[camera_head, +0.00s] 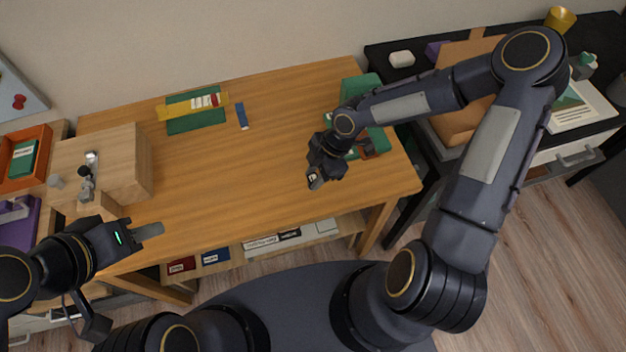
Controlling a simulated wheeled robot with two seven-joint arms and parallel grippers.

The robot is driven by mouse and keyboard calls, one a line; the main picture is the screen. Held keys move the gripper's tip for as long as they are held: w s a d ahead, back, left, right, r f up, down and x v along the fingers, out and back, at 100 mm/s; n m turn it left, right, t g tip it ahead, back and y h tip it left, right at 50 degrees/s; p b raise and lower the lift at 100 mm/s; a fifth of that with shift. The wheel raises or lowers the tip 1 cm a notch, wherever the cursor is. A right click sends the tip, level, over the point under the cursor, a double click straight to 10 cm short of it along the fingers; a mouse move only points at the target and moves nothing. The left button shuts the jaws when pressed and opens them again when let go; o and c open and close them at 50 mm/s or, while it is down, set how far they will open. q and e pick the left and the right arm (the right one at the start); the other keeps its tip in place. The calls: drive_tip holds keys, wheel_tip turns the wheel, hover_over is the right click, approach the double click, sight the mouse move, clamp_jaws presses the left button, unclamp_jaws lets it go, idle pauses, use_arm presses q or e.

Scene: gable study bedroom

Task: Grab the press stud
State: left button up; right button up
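I cannot make out a press stud for certain in the head view. My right gripper (316,181) points down over the front right part of the wooden desk (210,170). A tiny pale spot shows at its fingertips, too small to tell whether it is an object or part of the gripper. Whether the fingers are apart or closed is unclear. My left gripper (149,231) is at the desk's front left edge, pointing right, with a grey finger showing. Nothing is visible in it, and its opening cannot be made out.
A wooden box (140,165) with small grey items on it stands at the desk's left. A green and yellow item (190,123) and a blue block (242,116) lie at the back. Green items (352,90) lie beneath my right arm. The desk's middle is clear.

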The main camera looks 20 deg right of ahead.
drive_tip(key=c, duration=0.5)
